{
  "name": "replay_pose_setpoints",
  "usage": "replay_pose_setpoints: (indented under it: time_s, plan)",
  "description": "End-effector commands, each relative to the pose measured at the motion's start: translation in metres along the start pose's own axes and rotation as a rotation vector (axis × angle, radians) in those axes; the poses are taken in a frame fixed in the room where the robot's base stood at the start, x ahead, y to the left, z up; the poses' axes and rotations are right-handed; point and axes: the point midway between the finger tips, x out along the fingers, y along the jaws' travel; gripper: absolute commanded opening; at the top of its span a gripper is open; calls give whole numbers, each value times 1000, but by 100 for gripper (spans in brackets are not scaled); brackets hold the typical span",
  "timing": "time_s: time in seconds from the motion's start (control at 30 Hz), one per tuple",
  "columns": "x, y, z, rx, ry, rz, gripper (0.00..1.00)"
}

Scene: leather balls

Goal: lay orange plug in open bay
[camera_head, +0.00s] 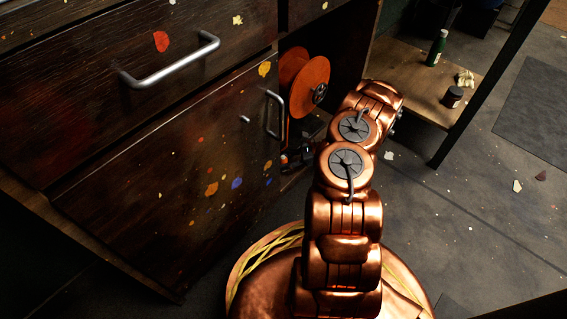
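The open bay (333,42) is a dark opening in the wooden cabinet, right of the closed door. My copper arm reaches toward the bay's lower front. My gripper (296,156) is a small dark shape beside the door's right edge, partly hidden by my own arm; its fingers cannot be made out. A tiny orange patch (284,159) shows at the gripper, possibly the orange plug, but too small to be sure. Whether it is held cannot be told. Much of the bay floor is in shadow or behind my arm.
A large orange double disc (311,84) with a dark hub stands in the bay. The cabinet door (175,190) and drawer (130,75) have protruding metal handles. A low wooden shelf (405,75) holds a green bottle (437,48) and dark jar (453,97). Floor at right is mostly clear.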

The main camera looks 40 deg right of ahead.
Motion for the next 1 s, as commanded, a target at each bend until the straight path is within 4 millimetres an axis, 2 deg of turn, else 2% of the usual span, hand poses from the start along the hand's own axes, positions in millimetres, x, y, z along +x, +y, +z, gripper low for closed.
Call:
replay_pose_setpoints:
  time_s: [0.1,0.13,0.33,0.73,0.87,1.0]
  plan:
    - [1,0,-1,0,0,1,5]
    - [1,0,-1,0,0,0,39]
    - [1,0,-1,0,0,0,60]
    - [-1,0,1,0,0,-1,61]
    - [-18,-1,3,-1,3,-4,61]
    - [-44,-1,5,0,1,-3,61]
